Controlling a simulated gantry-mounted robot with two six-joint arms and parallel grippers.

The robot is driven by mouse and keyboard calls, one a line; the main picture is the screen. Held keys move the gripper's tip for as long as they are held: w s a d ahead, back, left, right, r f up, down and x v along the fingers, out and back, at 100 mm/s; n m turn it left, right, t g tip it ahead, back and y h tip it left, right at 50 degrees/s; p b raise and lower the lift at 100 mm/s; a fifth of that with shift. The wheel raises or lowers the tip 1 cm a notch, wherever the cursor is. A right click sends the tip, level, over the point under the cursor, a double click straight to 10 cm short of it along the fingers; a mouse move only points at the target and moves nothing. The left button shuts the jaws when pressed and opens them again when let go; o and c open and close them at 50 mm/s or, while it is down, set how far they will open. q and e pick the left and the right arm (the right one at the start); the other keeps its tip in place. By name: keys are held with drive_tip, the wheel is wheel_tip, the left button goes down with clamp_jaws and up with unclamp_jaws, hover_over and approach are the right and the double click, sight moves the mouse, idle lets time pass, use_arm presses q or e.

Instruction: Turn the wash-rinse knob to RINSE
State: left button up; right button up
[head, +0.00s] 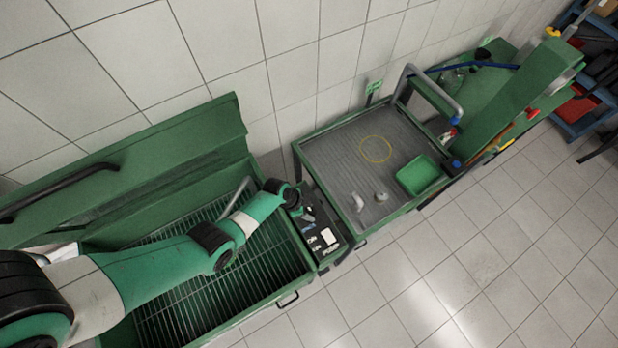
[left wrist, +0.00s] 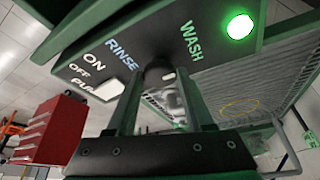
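The wash-rinse knob (left wrist: 158,74) is dark and sits on a black control panel (left wrist: 150,32) between the labels RINSE and WASH. My left gripper (left wrist: 160,80) is at the knob, with one finger on each side of it. The knob nearly fills the gap between the fingertips, but I cannot tell whether they touch it. The knob's pointer is hidden, so its setting does not show. In the head view my left gripper (head: 298,208) reaches down over the panel (head: 336,251) beside the wash tank (head: 297,253). My right gripper is out of view.
The panel has a lit green lamp (left wrist: 239,26) and a white pump switch (left wrist: 108,90). A ridged grey worktop (head: 335,155) with grey parts and a green bin (head: 421,175) stands to the right. A red drawer box (left wrist: 52,132) shows in the wrist view.

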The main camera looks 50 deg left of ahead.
use_arm(q)
clamp_jaws()
